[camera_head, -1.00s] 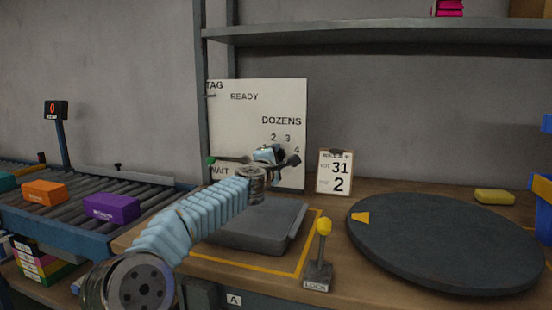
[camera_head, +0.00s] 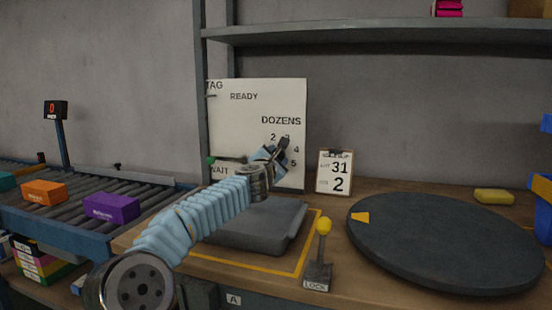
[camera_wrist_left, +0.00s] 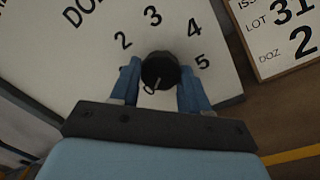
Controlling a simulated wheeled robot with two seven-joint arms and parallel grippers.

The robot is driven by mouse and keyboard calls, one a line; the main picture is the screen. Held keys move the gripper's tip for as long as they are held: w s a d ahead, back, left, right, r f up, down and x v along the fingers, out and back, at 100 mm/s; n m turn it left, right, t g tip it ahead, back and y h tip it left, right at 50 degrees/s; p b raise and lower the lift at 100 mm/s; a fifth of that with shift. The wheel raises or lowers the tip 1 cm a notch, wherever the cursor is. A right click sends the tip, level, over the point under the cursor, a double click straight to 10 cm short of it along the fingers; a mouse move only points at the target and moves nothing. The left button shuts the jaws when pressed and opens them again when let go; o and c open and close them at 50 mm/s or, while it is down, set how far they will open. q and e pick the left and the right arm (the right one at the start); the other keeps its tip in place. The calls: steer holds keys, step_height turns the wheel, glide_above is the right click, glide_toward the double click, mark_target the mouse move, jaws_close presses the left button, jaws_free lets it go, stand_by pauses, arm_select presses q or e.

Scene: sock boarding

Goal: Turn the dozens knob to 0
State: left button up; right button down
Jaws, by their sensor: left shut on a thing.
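The white board (camera_head: 258,105) stands upright at the back of the bench, with the words TAG, READY, DOZENS and WAIT. My left gripper (camera_head: 279,150) is at its lower right, below the word DOZENS. In the left wrist view the dark round dozens knob (camera_wrist_left: 160,70) sits between the two blue fingers of the gripper (camera_wrist_left: 160,86), which are shut on it. The numerals 2, 3, 4 and 5 show around the knob; the rest of the dial is hidden. A pale mark shows on the knob's lower left. My right gripper is not in view.
A card (camera_head: 334,172) reading 31 and 2 stands right of the board. A grey tray (camera_head: 255,225), a yellow-topped LOCK lever (camera_head: 323,250) and a dark turntable (camera_head: 445,245) are on the bench. A roller conveyor (camera_head: 70,205) with boxes is at left.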

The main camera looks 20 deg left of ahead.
arm_select(q)
steer(key=shift+f, duration=0.2)
steer(key=o, duration=1.1)
steer(key=shift+r, duration=0.1)
steer(key=shift+c, duration=0.2)
steer(key=s+b, duration=0.5)
steer(key=s, duration=0.8)
steer(key=shift+s+f, duration=0.2)
steer(key=shift+s, duration=0.2)
steer(key=shift+d, duration=0.1)
